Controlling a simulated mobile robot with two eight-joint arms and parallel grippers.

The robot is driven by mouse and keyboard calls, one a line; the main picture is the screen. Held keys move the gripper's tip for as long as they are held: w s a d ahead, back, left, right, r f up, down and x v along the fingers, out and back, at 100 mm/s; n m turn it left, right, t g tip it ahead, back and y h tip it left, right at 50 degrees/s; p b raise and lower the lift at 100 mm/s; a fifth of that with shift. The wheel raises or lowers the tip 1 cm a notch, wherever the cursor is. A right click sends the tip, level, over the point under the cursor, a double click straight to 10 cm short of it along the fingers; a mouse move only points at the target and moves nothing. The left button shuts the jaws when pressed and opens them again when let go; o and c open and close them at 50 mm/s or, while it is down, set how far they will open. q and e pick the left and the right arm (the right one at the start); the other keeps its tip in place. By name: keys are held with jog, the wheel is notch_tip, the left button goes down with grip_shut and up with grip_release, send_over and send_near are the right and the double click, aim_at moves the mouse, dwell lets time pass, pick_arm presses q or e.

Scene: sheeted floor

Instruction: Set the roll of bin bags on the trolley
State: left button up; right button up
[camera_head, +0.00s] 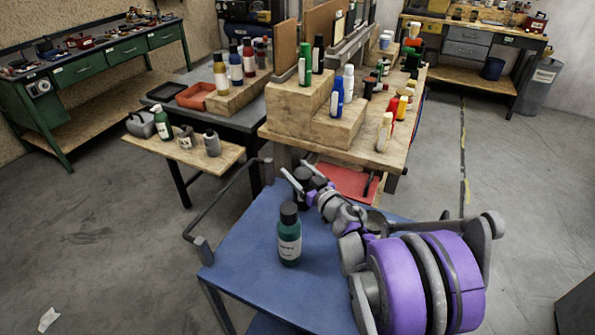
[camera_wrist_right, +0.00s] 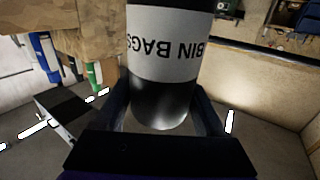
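The roll of bin bags (camera_head: 301,190) is a dark cylinder. Its white label reads "BIN BAGS", upside down in the right wrist view (camera_wrist_right: 163,45). My right gripper (camera_head: 305,183) has its fingers on both sides of the roll and is shut on it. The roll shows over the far part of the blue trolley (camera_head: 245,245); I cannot tell whether it touches the top. A dark green bottle with a black cap (camera_head: 289,240) stands upright on the trolley, nearer than the roll. My left gripper is not in view.
Behind the trolley, a wooden bench (camera_head: 400,150) carries stepped blocks with several bottles. A small side table (camera_head: 220,160) holds several containers at the left. The trolley's handle rail (camera_head: 225,195) rises at its left edge. The trolley top left of the green bottle is clear.

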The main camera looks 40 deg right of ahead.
jog(key=o, duration=0.3)
jog(key=shift+r, duration=0.3)
jog(key=s, duration=0.8)
jog(key=s+a, duration=0.1)
jog(key=s, duration=0.3)
jog(key=shift+f+b, duration=0.15)
jog(key=shift+b, duration=0.15)
